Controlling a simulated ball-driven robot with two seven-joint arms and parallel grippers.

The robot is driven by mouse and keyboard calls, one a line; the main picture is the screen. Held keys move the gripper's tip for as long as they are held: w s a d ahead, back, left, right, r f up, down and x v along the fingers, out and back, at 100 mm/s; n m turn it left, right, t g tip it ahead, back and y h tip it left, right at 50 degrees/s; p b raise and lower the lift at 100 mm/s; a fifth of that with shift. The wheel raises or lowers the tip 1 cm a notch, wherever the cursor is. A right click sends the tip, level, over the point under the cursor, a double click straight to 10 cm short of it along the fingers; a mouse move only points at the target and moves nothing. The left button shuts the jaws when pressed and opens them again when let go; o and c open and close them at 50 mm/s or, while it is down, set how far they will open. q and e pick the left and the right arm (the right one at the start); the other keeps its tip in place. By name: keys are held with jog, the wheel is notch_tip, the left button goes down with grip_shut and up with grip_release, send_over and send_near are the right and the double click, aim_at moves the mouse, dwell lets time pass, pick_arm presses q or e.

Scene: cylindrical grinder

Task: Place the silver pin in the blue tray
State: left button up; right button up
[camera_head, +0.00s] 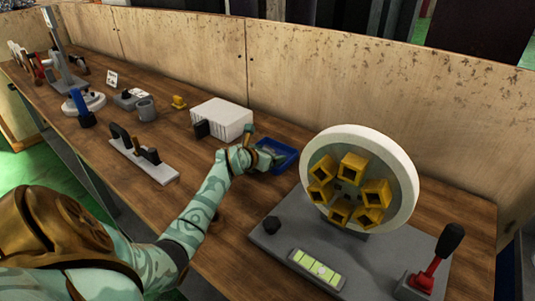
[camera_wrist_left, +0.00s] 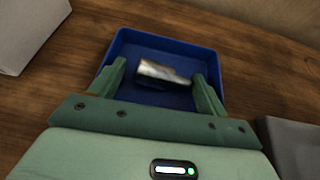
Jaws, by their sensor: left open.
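The blue tray (camera_head: 279,150) sits on the wooden workbench between the white box and the grinder base. In the left wrist view the blue tray (camera_wrist_left: 197,48) lies under my open left gripper (camera_wrist_left: 160,78). The silver pin (camera_wrist_left: 157,71) shows between the spread fingers, over the tray's floor, lying roughly crosswise. It appears apart from both fingers; whether it rests on the tray floor is hard to tell. In the head view my left gripper (camera_head: 260,158) is at the tray's left side and the pin cannot be made out. My right gripper is not in view.
A white box (camera_head: 222,118) stands left of the tray. The grinder with a round white wheel (camera_head: 398,165) and yellow blocks stands on a grey base (camera_head: 270,238) to the right. A red lever (camera_head: 430,270) is at far right. A wooden panel backs the bench.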

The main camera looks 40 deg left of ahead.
pick_arm(q)
jog(key=shift+s+d+f, duration=0.1)
jog(key=shift+d+f, duration=0.15)
jog(key=shift+f, duration=0.2)
jog(key=shift+s+d+f, duration=0.1)
jog(key=shift+d+f, duration=0.1)
jog(key=shift+f, duration=0.2)
jog(key=shift+r, duration=0.25)
jog(key=s+r+p, duration=0.3)
jog(key=shift+d, duration=0.3)
jog(key=p+v, duration=0.2)
jog(key=v, duration=0.5)
jog(key=shift+a+r, duration=0.15)
jog(key=shift+s+r, duration=0.2)
jog(key=shift+s, duration=0.25)
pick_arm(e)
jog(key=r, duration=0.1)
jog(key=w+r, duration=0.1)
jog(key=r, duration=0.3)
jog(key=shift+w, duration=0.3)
pick_arm(q)
jog(key=shift+r, duration=0.1)
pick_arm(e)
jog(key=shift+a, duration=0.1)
